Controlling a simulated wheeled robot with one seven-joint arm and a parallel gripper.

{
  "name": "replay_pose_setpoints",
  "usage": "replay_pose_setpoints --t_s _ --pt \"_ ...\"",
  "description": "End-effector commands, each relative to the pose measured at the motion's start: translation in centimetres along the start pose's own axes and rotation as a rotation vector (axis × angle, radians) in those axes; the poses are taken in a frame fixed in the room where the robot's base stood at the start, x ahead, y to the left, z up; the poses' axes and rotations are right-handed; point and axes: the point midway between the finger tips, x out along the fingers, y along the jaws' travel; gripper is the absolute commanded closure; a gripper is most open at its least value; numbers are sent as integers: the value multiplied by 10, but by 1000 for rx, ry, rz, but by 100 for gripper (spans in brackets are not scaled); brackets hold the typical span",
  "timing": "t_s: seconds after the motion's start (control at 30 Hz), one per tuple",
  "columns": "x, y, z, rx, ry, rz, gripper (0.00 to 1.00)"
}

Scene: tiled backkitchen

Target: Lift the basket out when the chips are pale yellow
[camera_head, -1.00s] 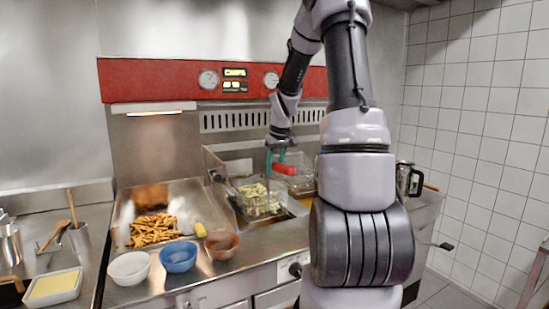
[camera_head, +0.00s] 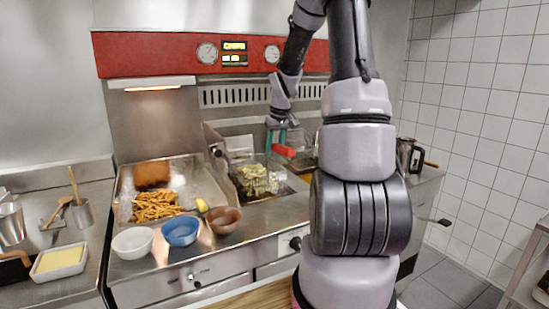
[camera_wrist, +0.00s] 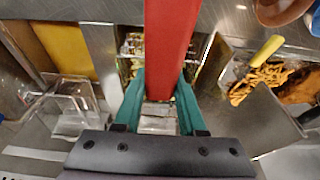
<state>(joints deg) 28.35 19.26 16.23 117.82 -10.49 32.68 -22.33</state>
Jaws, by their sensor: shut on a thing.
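The wire basket (camera_head: 243,190) is at the fryer well, with pale yellow-green chips (camera_head: 259,178) in it. My gripper (camera_head: 277,140) has teal fingers and is shut on this handle. In the wrist view the red handle (camera_wrist: 168,45) runs between the teal fingers (camera_wrist: 160,105) and hides part of the basket. Some chips show beside it (camera_wrist: 132,47). I cannot tell how deep the basket sits in the well.
Browned fries (camera_head: 153,206) lie on a steel tray left of the fryer, near a yellow piece (camera_head: 202,205). White (camera_head: 133,243), blue (camera_head: 181,231) and brown (camera_head: 224,220) bowls stand along the front edge. A metal pot (camera_head: 408,155) is at the right.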

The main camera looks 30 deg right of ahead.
Motion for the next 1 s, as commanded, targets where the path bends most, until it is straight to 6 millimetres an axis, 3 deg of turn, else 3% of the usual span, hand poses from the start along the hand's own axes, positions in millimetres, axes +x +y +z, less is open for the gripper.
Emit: replay_pose_setpoints --t_s 0.5,1.0 --pt "-61 1 -18 1 4 2 100" --pt "-70 0 -21 1 3 1 100"
